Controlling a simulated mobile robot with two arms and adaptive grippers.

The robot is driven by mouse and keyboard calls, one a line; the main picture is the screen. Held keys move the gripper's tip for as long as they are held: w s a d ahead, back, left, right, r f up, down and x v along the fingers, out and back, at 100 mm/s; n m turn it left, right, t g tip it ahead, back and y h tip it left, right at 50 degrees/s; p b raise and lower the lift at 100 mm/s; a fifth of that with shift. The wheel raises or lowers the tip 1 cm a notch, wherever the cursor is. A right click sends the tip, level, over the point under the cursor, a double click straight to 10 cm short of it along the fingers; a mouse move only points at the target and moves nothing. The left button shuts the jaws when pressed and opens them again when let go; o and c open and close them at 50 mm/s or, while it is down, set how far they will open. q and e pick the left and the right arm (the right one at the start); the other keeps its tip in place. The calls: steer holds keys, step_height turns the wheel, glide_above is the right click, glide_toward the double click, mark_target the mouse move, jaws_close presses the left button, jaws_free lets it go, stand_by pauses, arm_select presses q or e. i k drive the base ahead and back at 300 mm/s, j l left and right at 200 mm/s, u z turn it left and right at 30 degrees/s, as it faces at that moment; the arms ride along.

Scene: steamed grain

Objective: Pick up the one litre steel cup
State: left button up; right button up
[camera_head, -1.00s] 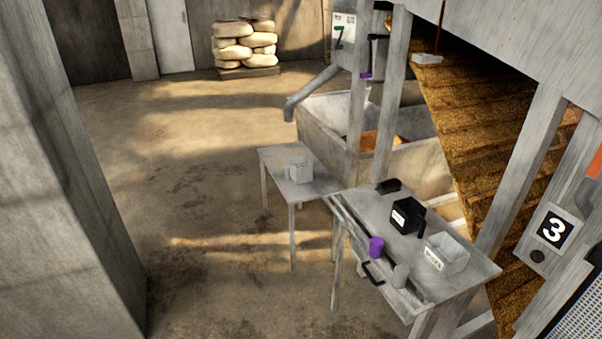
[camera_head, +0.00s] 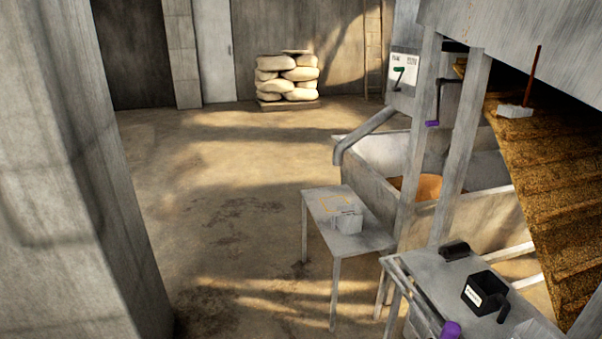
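I cannot make out a steel cup for certain in the head view. The near grey table (camera_head: 437,296) is cut off by the bottom edge. On it a purple object (camera_head: 450,330) shows only partly at the bottom edge. A black box-shaped container (camera_head: 485,294) with a white label and a handle stands to its right. A small dark object (camera_head: 454,250) lies behind it. The far small table (camera_head: 357,242) holds a grey block-like object (camera_head: 346,218). Neither of my grippers is in view.
A concrete pillar (camera_head: 70,180) fills the left side. A large trough (camera_head: 385,205) stands behind the tables, beside posts and a grain-covered slope (camera_head: 555,180). Stacked sacks (camera_head: 287,76) stand at the back. The floor (camera_head: 230,210) between pillar and tables is clear.

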mark_target(349, 220)
steer(key=i+j+u, duration=0.3)
steer(key=i, duration=0.65)
steer(key=i+u, duration=0.25)
steer(key=i, duration=0.7)
steer(key=i+j+z, duration=0.1)
steer(key=i+z, duration=0.35)
steer(key=i+j+z, duration=0.4)
steer(key=i, duration=0.25)
steer(key=i+j+z, duration=0.75)
steer(key=j+z, duration=0.25)
steer(key=i+j+z, duration=0.3)
steer(key=j+z, duration=0.25)
steer(key=j, duration=0.15)
steer(key=i+j+z, duration=0.1)
steer(key=j+z, duration=0.2)
steer(key=j, duration=0.05)
